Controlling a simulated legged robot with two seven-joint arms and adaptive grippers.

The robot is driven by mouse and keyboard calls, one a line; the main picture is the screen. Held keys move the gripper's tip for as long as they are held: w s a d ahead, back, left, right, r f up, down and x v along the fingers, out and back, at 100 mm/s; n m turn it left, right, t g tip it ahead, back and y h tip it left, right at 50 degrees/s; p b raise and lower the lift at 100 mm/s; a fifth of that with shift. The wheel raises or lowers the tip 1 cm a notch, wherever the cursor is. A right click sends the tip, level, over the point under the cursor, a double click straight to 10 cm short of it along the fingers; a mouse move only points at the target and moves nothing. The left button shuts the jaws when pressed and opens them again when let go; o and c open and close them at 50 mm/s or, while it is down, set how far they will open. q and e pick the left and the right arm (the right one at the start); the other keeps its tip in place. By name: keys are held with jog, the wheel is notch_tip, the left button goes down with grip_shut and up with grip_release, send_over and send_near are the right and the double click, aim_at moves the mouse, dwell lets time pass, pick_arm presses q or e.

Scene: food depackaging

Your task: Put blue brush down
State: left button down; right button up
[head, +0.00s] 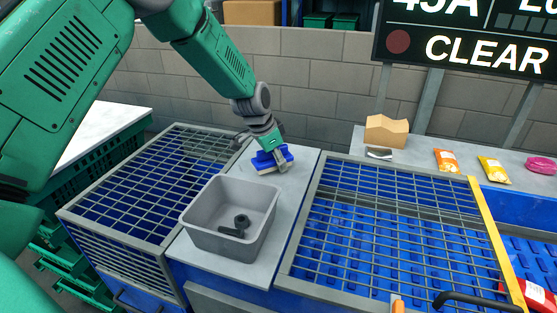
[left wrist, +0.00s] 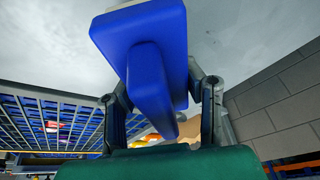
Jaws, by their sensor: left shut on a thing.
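The blue brush (head: 270,161) is at the back of the light grey worktop, behind the grey bin. My left gripper (head: 281,162) is shut on the brush from above. In the left wrist view the brush (left wrist: 150,70) fills the middle, with its blue handle between the two dark fingers of my left gripper (left wrist: 165,105). In the head view the brush's pale underside is at or just above the worktop; I cannot tell whether it touches. My right gripper is not in view.
The grey bin (head: 205,225) with dark parts inside stands in front. Blue-floored mesh cages (head: 150,180) flank the worktop (head: 290,200). A cardboard box (head: 386,131) and several packets, including an orange one (head: 447,160), lie on the back shelf. A sign (head: 470,45) reads CLEAR.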

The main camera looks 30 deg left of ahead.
pick_arm(q)
jog(key=shift+s+a+f, duration=0.1)
jog(key=shift+a+f, duration=0.15)
jog(key=shift+f, duration=0.2)
jog(key=shift+d, duration=0.1)
jog(key=c, duration=1.2)
grip_release()
jog(key=shift+d, duration=0.1)
jog(key=shift+o, duration=1)
jog(key=shift+f, duration=0.15)
jog(key=shift+r, duration=0.25)
jog(key=v, duration=1.2)
jog(key=shift+r, duration=0.45)
